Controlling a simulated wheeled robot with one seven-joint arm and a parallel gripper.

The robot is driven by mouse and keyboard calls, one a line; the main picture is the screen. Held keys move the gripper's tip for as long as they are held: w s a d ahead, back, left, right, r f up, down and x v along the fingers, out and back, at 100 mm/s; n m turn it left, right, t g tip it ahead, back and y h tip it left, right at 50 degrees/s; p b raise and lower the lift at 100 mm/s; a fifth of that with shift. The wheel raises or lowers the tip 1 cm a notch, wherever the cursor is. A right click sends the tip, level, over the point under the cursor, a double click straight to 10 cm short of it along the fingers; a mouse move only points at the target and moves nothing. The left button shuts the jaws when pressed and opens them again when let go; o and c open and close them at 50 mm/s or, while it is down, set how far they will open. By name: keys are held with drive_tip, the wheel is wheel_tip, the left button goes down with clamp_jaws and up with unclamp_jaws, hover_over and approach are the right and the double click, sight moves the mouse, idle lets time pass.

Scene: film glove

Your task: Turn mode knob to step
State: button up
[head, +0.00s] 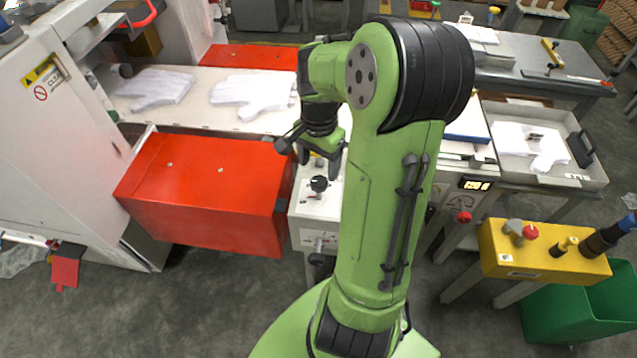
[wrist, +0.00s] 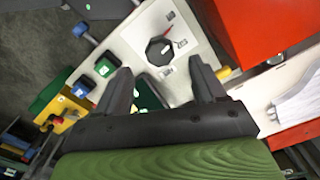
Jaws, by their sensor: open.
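The mode knob (head: 319,183) is a dark round knob on top of a white control box (head: 318,208) in the middle of the head view. In the wrist view the knob (wrist: 159,50) is a black many-sided dial on the white panel (wrist: 140,38), with a red mark and small printed labels beside it. The labels are too small to read surely. My gripper (head: 311,158) is just above the control box. In the wrist view my gripper (wrist: 158,78) has its two dark fingers spread apart, empty, with the knob showing beyond the gap between them.
A red guard box (head: 205,190) stands left of the control box. White gloves (head: 250,94) lie on the belt behind. A tray (head: 590,178) with gloves is at the right. A yellow box (head: 500,240) with controls stands front right. Green and blue buttons (wrist: 105,68) sit near the knob.

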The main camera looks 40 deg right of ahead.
sight(319, 181)
wheel_tip(319, 181, down, 6)
drive_tip(key=shift+r+b, duration=0.1)
drive_tip(key=shift+b, duration=0.75)
drive_tip(key=c, duration=1.1)
drive_tip(key=shift+o, duration=0.2)
drive_tip(key=shift+m, duration=0.4)
drive_tip(key=m+p, duration=0.1)
drive_tip(key=m, duration=0.3)
drive_tip(key=shift+r+m, duration=0.1)
drive_tip(key=shift+m, duration=0.3)
drive_tip(key=m+p, duration=0.1)
drive_tip(key=m, duration=0.5)
